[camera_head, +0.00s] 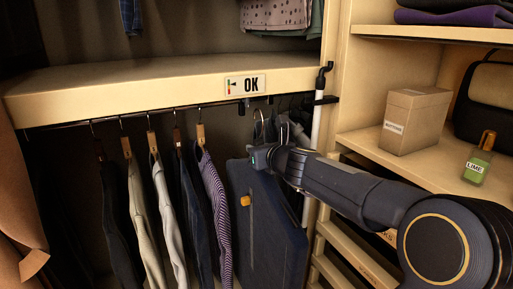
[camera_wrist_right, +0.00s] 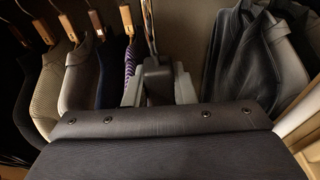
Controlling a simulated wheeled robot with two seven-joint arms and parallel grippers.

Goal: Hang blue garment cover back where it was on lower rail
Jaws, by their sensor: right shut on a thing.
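The blue garment cover (camera_head: 270,235) hangs upright below the lower rail (camera_head: 75,122), to the right of the striped garment. My right gripper (camera_head: 262,155) is at its top and shut on it. In the right wrist view the gripper (camera_wrist_right: 158,88) closes just above the cover's riveted top edge (camera_wrist_right: 150,123). A hanger hook (camera_head: 258,122) rises above the gripper close to the rail. I cannot tell whether it rests on the rail. My left gripper is not in view.
Several hung garments (camera_head: 165,215) are left of the cover. Darker garments (camera_wrist_right: 262,60) hang to its right in the wrist view. The shelf board (camera_head: 150,85) with an OK label is just above the rail. A box (camera_head: 412,120) and a LIME bottle (camera_head: 478,160) stand on the right shelf.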

